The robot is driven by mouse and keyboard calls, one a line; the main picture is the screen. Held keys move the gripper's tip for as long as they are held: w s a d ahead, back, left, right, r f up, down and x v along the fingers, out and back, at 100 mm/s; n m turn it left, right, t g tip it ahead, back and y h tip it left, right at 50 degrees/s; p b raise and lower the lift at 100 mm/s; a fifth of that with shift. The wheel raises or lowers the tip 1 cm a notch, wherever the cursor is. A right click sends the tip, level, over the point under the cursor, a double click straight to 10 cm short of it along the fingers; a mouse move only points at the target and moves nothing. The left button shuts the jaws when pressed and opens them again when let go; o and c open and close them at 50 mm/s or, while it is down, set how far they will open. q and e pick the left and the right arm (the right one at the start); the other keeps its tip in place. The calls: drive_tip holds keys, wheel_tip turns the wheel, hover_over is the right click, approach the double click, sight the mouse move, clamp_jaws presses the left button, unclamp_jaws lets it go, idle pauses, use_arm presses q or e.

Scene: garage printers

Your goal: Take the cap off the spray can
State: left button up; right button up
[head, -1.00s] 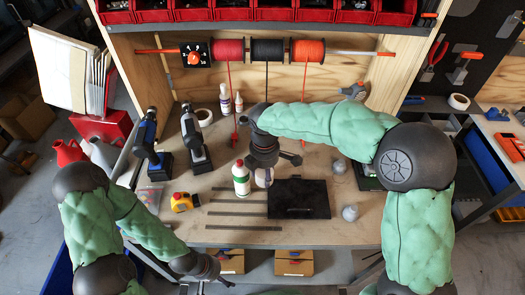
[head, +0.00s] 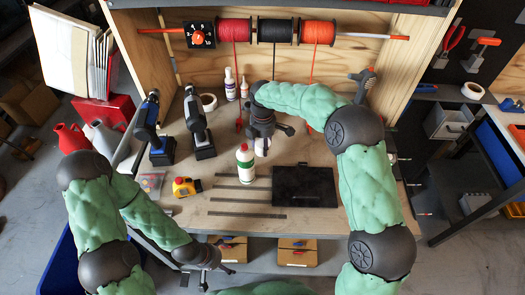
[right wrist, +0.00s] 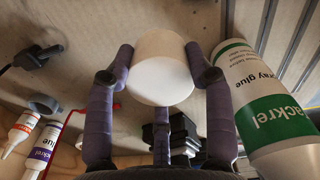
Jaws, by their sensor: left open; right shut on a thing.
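The spray can (head: 245,168), white with a green label, stands upright on the workbench, with something red at its top. It also shows at the right of the right wrist view (right wrist: 272,110), lettered as spray glue. My right gripper (head: 262,130) is beside and behind the can in the head view. In the right wrist view my right gripper (right wrist: 165,75) is shut on a plain white cap (right wrist: 163,78), which is apart from the can. The cap also shows below the fingers in the head view (head: 262,147). My left gripper (head: 220,278) is open and empty at the bench's front edge.
A black flat case (head: 304,186) lies right of the can, with several metal strips (head: 247,214) in front. A yellow tape measure (head: 186,187) and two dark upright tools (head: 199,125) are to the left. White bottles (head: 230,85) stand behind. Spools (head: 275,31) hang above.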

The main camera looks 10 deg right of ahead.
sight(262, 141)
drive_tip(key=shift+w+f, duration=0.3)
drive_tip(key=shift+f, duration=0.05)
drive_tip(key=shift+w+f+b, duration=0.1)
drive_tip(key=shift+f+b, duration=0.45)
drive_tip(key=shift+f, duration=1.05)
drive_tip(key=shift+f, duration=0.2)
drive_tip(key=o, duration=1.3)
drive_tip(key=shift+r, duration=0.15)
wheel_tip(262, 141, up, 11)
drive_tip(key=p, duration=0.3)
drive_tip(key=shift+r, duration=0.55)
